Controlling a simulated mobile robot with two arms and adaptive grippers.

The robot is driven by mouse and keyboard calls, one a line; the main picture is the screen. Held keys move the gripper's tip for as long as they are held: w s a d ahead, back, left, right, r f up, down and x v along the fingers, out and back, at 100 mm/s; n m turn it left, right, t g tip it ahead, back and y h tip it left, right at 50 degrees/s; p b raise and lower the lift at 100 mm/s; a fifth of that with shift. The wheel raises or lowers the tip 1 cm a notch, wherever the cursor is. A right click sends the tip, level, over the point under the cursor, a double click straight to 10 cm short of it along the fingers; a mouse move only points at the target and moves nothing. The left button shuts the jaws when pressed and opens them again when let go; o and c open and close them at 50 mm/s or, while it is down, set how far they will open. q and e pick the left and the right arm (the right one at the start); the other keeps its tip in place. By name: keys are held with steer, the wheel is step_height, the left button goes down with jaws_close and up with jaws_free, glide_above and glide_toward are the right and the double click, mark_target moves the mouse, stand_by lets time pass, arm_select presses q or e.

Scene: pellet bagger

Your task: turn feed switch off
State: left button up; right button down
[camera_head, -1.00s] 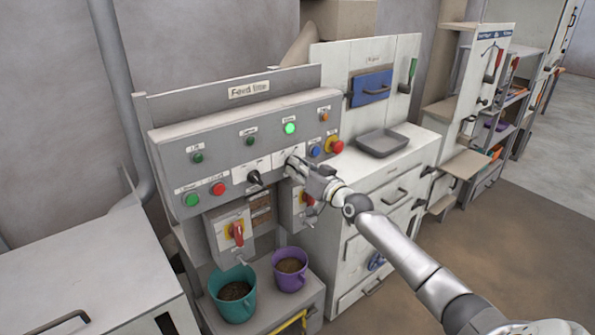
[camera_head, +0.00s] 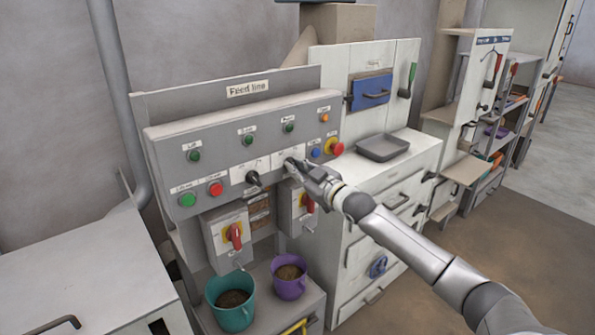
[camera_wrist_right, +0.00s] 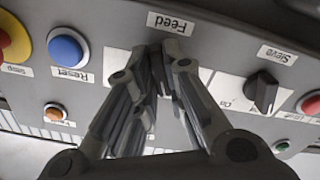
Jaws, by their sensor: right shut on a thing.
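The feed switch (camera_head: 289,161) is a dark rotary knob on the sloping grey control panel, and only a little of it shows. My right gripper (camera_head: 294,166) is at this knob with its fingers closed around it. In the right wrist view the gripper (camera_wrist_right: 166,55) sits directly below the label reading Feed (camera_wrist_right: 171,23), and its fingers hide most of the knob. The exact angle of the knob cannot be told. The green lamp (camera_head: 289,127) above the switch is dark. My left gripper is not in view.
The black sieve knob (camera_wrist_right: 263,92) is beside the feed switch. A blue reset button (camera_wrist_right: 68,48) and a red stop button (camera_head: 334,147) are close on the other side. Red-handled switches (camera_head: 235,236) hang below the panel. Teal (camera_head: 232,312) and purple (camera_head: 290,287) buckets stand underneath.

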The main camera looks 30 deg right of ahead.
steer(key=shift+n, duration=0.6)
steer(key=c, duration=1.5)
jaws_free()
steer(key=s+d, duration=0.1)
steer(key=s, duration=1.1)
